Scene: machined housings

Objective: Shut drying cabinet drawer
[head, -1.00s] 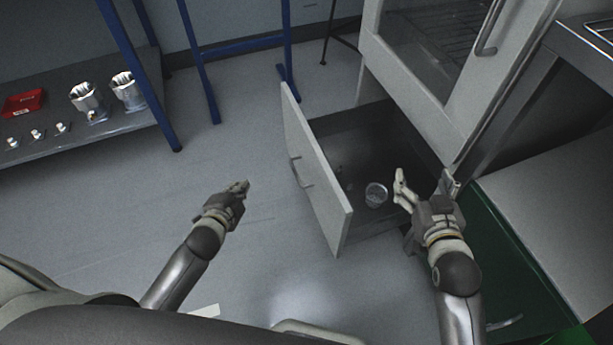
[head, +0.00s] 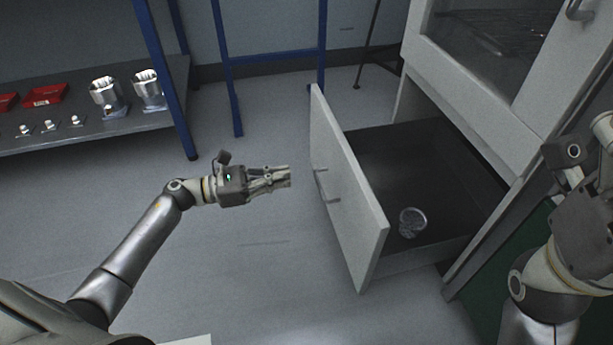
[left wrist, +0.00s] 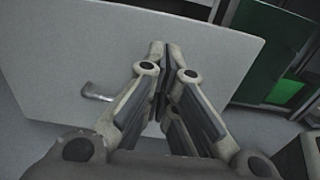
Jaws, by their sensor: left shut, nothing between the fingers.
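The drying cabinet (head: 510,115) stands at the right with its bottom drawer (head: 345,195) pulled out. The drawer's pale front panel has a bar handle (head: 321,186) and faces left. A small clear round dish (head: 412,222) lies inside the drawer. My left gripper (head: 288,176) is shut and empty, a little left of the drawer front and pointing at it near the handle. In the left wrist view the shut fingers (left wrist: 165,55) are in front of the panel (left wrist: 70,60), with the handle (left wrist: 97,93) left of them. My right gripper (head: 585,165) is only partly visible at the right edge; its fingertips are unclear.
A shelf (head: 100,134) at the left holds metal housings (head: 107,95), red bins (head: 45,95) and small parts. Blue frame legs (head: 168,80) stand behind. The floor (head: 235,265) around the left arm is clear. A green unit shows below the right arm.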

